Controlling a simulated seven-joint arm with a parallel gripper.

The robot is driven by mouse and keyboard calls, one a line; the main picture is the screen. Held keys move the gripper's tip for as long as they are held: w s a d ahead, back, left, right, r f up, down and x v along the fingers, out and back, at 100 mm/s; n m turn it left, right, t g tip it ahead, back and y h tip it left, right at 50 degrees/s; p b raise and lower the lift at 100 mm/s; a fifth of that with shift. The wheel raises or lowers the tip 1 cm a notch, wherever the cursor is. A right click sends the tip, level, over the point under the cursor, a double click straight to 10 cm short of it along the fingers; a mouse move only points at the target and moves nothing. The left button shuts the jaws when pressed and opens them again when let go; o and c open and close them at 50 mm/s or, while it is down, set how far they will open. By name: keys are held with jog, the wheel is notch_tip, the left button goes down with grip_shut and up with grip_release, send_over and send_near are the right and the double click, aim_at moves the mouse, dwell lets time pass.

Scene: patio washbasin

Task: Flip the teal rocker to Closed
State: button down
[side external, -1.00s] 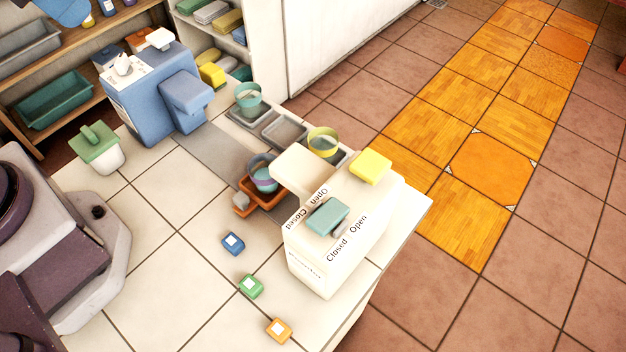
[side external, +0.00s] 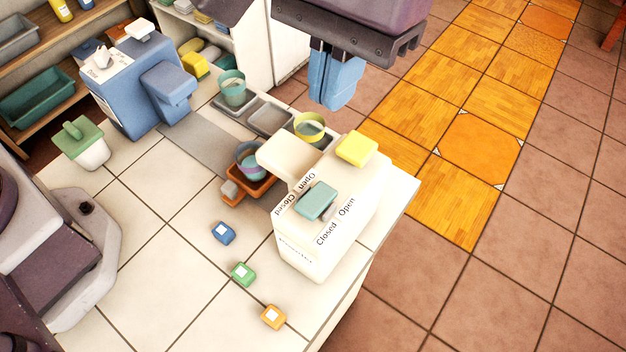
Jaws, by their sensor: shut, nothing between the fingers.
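The teal rocker (side external: 316,200) sits on top of a cream dispenser box (side external: 300,248), between the printed words Closed and Open. Which side it is tilted to is hard to tell from here. A yellow block (side external: 357,148) sits on the same box, behind and right of the rocker. My gripper (side external: 335,104) hangs above and behind the box, over the floor side in the picture. Its blue fingers are shut with nothing between them, apart from the rocker and the box.
A purple-rimmed cup (side external: 250,160) stands in an orange tray beside the box's spout. A yellow cup (side external: 309,126) and a teal cup (side external: 232,88) stand behind. Blue (side external: 223,233), green (side external: 243,273) and orange (side external: 273,317) blocks lie on the tiled counter. A blue dispenser (side external: 135,85) stands at the back left.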

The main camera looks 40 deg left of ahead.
aim_at(310, 206)
jog(key=x, duration=1.3)
jog(key=shift+f, duration=0.4)
jog(key=shift+s, duration=0.1)
